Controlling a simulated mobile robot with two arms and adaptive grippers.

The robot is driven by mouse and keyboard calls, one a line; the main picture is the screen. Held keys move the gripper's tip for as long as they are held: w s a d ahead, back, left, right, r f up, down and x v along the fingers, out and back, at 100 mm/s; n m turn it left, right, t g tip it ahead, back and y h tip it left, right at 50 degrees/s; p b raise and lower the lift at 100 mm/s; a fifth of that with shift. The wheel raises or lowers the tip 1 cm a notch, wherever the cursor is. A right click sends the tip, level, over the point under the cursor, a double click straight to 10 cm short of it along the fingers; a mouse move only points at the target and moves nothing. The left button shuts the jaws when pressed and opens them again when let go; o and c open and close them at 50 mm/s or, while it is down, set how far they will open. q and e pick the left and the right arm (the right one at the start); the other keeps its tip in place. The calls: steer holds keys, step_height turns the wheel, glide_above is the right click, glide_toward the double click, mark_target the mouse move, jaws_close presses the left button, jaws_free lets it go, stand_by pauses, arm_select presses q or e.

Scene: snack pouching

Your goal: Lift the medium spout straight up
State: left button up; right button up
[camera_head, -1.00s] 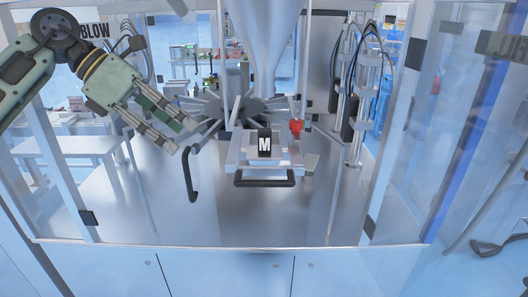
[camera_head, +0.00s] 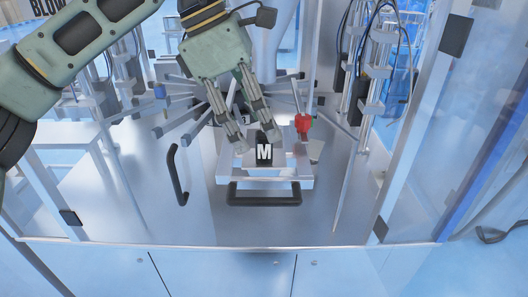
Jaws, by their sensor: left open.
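The medium spout (camera_head: 307,170) is a silver metal frame with a black block marked M (camera_head: 264,153) at its middle. It sits on the machine below the large funnel. A black bar handle (camera_head: 264,198) is at its front. My left gripper (camera_head: 257,144) is open, its two fingers pointing down over the back part of the spout, close to the M block. I cannot tell whether the fingers touch it. The gripper hides part of the funnel and the spout's rear. My right gripper is not in view.
A red knob (camera_head: 303,123) stands just right of the spout. Metal arms radiate from a hub behind it. A black curved handle (camera_head: 178,175) is at left. Clear panels and posts flank the machine. The metal deck (camera_head: 270,225) in front is bare.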

mark_target(262, 143)
arm_select(q)
steer(key=x, duration=0.1)
steer(key=p+x, duration=0.1)
steer(key=x, duration=0.1)
steer(key=shift+a+f+p, duration=0.1)
steer(key=shift+f+p, duration=0.2)
steer(key=shift+f, duration=0.15)
steer(key=shift+d+f, duration=0.25)
steer(key=shift+f, duration=0.3)
steer(key=c, duration=1.4)
jaws_close()
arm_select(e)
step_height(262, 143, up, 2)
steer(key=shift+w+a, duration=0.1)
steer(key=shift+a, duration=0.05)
